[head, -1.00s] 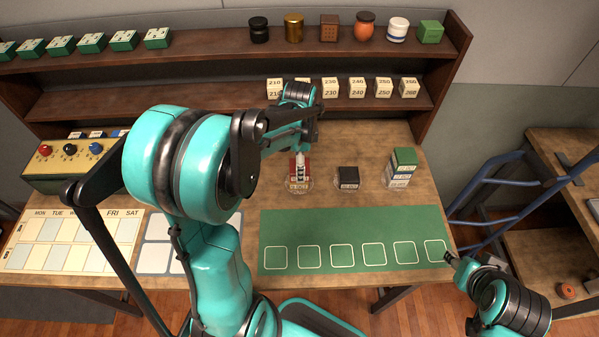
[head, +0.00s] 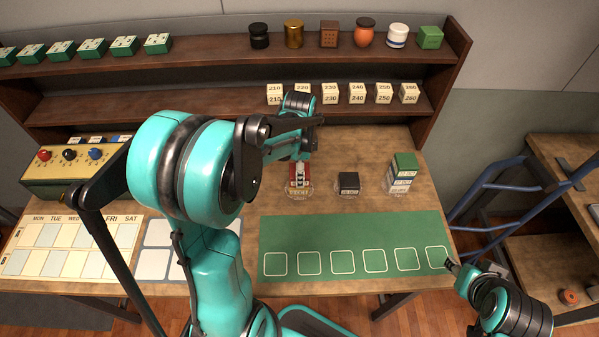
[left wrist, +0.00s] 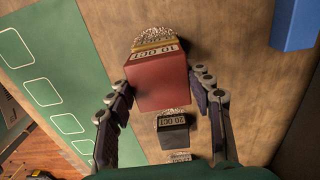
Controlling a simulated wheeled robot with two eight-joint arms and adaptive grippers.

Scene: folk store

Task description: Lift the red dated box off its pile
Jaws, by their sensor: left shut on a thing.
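The red box (left wrist: 160,84), labelled 10 OCT, sits between the two fingers of my left gripper (left wrist: 162,92) in the left wrist view. The gripper is shut on its sides. A yellowish dated box (left wrist: 156,43) of the same pile shows just beyond it; I cannot tell whether the two touch. In the head view my left gripper (head: 299,170) points down onto the red box (head: 293,184), which it partly hides. My right gripper (head: 450,263) is by the table's front right edge, away from the boxes; its jaws are too small to read.
A black dated box (head: 349,180) stands right of the pile. Further right is a stack with a green box (head: 405,161) on top. The green mat (head: 350,228) in front is empty. A shelf (head: 220,97) with number blocks runs behind.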

